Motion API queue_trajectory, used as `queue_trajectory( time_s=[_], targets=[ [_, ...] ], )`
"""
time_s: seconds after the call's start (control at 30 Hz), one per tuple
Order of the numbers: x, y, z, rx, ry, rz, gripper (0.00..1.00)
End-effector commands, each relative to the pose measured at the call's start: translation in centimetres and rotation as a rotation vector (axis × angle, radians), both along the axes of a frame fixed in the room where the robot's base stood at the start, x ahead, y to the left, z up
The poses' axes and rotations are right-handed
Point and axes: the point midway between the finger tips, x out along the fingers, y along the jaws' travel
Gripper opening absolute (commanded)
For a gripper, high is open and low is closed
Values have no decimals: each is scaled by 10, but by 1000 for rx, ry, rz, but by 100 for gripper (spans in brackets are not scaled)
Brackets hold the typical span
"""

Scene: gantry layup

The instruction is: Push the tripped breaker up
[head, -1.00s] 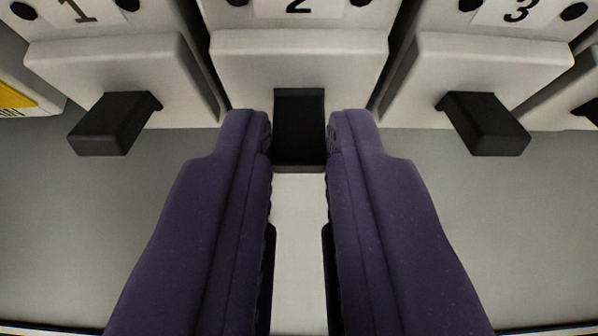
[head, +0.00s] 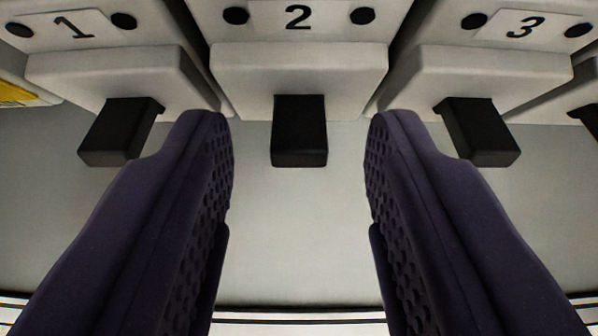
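Three numbered white breakers show across the top of the head view, each with a black toggle. Breaker 2 (head: 297,68) is in the middle, and its black toggle (head: 299,131) juts out between and beyond my fingertips. My gripper (head: 299,125) is open and empty, its two purple fingers wide apart with a clear gap to the toggle on each side. Breaker 1 (head: 120,68) is at the left with its toggle (head: 122,131). Breaker 3 (head: 477,68) is at the right with its toggle (head: 478,131). The three toggles stand at about the same height.
A yellow label (head: 16,95) shows at the left edge. Part of another black toggle (head: 588,118) shows at the right edge. A plain grey panel (head: 299,230) lies below the breakers and is clear. The fingertips are near toggles 1 and 3.

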Motion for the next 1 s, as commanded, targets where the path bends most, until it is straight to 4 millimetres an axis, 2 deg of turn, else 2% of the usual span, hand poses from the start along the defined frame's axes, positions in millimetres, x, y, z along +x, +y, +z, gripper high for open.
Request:
queue_trajectory(
  time_s=[0.3,0.7,1.0],
  targets=[
    [-2,0,1,0,0,0,43],
    [-50,0,45,1,-1,-1,43],
    [-57,0,52,0,2,0,43]
  ],
)
